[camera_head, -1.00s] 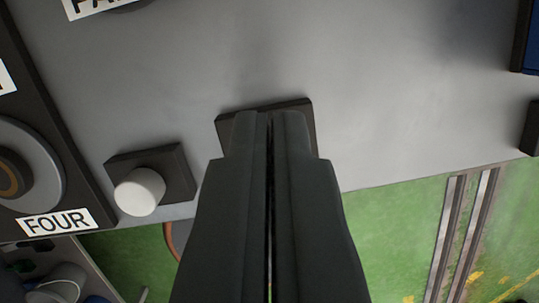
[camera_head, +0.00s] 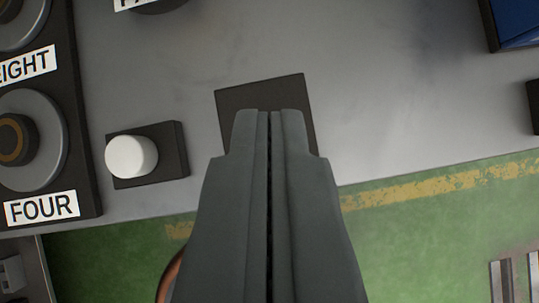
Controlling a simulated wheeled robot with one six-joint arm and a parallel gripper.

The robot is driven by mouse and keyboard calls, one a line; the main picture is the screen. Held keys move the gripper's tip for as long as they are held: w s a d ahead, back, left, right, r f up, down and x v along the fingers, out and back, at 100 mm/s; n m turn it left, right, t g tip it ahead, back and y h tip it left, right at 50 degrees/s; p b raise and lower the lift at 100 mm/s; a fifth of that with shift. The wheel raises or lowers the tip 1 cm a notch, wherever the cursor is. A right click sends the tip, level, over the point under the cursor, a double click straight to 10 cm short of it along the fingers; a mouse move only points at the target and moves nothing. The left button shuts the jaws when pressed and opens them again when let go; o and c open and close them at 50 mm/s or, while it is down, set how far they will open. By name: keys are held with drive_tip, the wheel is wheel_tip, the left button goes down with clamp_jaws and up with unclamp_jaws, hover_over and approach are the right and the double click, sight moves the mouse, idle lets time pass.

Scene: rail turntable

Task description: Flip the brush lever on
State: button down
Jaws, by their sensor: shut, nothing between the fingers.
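My gripper (camera_head: 269,114) is shut and empty, with its fingers pointing up the picture in the middle. Its tips lie in front of a dark square plate (camera_head: 262,95) on the grey panel (camera_head: 400,90). The fingers hide the lower middle of the plate, and I cannot tell whether they touch it. No brush lever is plainly visible; anything on the covered part of the plate is hidden.
A white round knob (camera_head: 131,156) on a dark base is left of the gripper. Farther left, a dark panel carries round dials, with a FOUR label (camera_head: 42,208). A blue part (camera_head: 518,22) is at the upper right. Green floor with a yellow line shows below.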

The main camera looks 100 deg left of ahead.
drive_tip(key=shift+s+f, duration=0.25)
drive_tip(key=shift+s, duration=0.7)
drive_tip(key=shift+s+f, duration=0.15)
drive_tip(key=shift+f, duration=0.15)
drive_tip(key=shift+s+f, duration=0.1)
drive_tip(key=w+r, duration=0.3)
drive_tip(key=s+r, duration=0.5)
drive_tip(key=s, duration=0.3)
drive_tip(key=shift+d+r, duration=0.25)
drive_tip(key=shift+r, duration=0.05)
drive_tip(key=shift+a, duration=0.1)
